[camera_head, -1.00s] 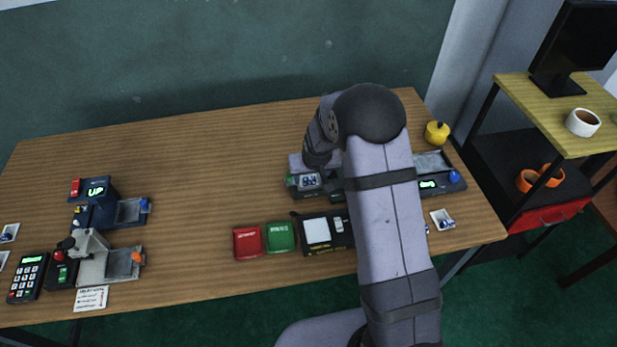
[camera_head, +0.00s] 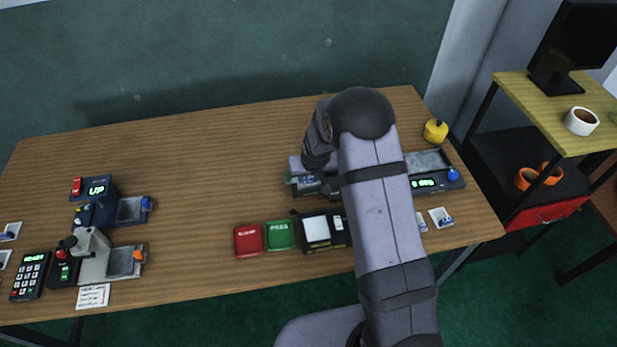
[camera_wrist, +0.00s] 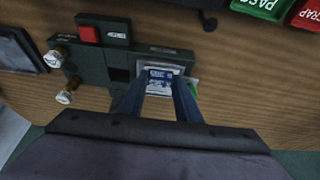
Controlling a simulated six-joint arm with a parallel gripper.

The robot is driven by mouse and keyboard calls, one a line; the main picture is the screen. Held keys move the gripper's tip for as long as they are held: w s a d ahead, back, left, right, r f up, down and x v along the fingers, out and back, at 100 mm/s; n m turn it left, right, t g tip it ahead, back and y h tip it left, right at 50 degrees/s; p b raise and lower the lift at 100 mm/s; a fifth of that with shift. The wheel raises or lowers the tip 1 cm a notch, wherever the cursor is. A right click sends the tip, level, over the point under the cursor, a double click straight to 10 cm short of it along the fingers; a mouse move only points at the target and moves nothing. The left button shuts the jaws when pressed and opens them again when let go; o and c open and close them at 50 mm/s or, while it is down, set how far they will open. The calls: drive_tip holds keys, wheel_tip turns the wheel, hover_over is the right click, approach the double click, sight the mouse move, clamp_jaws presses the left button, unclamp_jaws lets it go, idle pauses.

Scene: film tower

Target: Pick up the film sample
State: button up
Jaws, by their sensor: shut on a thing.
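The film sample (camera_wrist: 160,78) is a small square with a blue and white print and a pale border. In the wrist view it lies between my gripper's fingertips (camera_wrist: 160,88), at the end of a dark device (camera_wrist: 105,65) with a red button. My gripper is shut on the film sample. In the head view my gripper (camera_head: 310,178) is low over that device (camera_head: 305,190), and the sample shows only in small part. Whether the sample is clear of the device's surface I cannot tell.
A red SCRAP pad (camera_head: 248,240) and a green PASS pad (camera_head: 280,235) lie in front, left of a black device with a white panel (camera_head: 316,229). Other film squares (camera_head: 441,217) lie at the right. A yellow object (camera_head: 436,131) stands behind. The table's middle left is clear.

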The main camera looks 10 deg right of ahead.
sight(309, 184)
wheel_tip(309, 184, up, 10)
drive_tip(key=b, duration=0.3)
drive_tip(key=s+a+n+y+b, duration=0.2)
drive_tip(key=s+a+n+b, duration=0.2)
drive_tip(key=a+b, duration=1)
drive_tip(key=s+d+f+m+h, duration=0.1)
drive_tip(key=s+f+m, duration=0.1)
drive_tip(key=s, duration=0.4)
drive_tip(key=s+d+f+m+h, duration=0.1)
drive_tip(key=s+f+m, duration=0.1)
drive_tip(key=s+f, duration=0.3)
drive_tip(key=shift+s+d+b, duration=0.3)
drive_tip(key=shift+s+b, duration=0.1)
drive_tip(key=shift+s, duration=0.65)
drive_tip(key=shift+f, duration=0.1)
